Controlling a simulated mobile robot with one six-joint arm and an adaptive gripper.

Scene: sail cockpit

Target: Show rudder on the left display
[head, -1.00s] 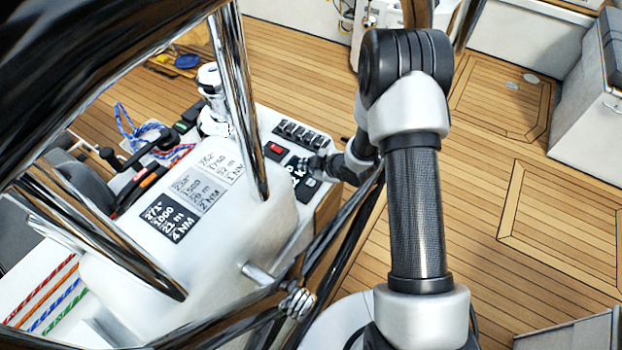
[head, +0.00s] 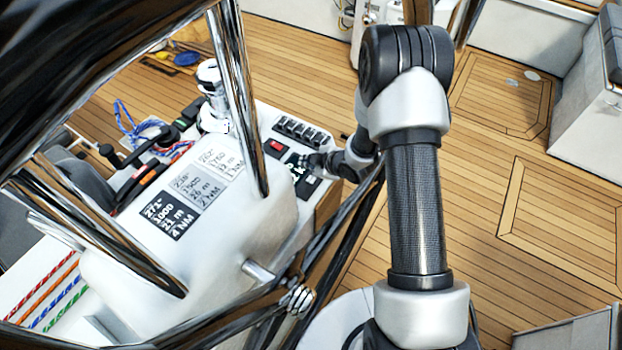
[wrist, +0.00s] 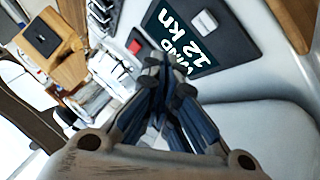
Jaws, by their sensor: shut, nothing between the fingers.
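In the wrist view a dark display (wrist: 185,35) reads "WIND 12 kn" in white, its lower edge partly behind my fingers. My gripper (wrist: 172,75) is shut and empty, with its fingertips in front of that display's lower edge. I cannot tell whether they touch it. In the head view my gripper (head: 312,164) is over the right end of the white console and hides part of a dark display (head: 297,186). I cannot tell from these frames whether this is the left display. No rudder reading shows.
Further along the white console (head: 230,230) stand several readout panels (head: 165,218). A red switch (head: 277,146) and a row of black switches (head: 300,130) lie beside my gripper. A chrome rail (head: 238,100) crosses in front. Wooden deck (head: 480,220) is open to the right.

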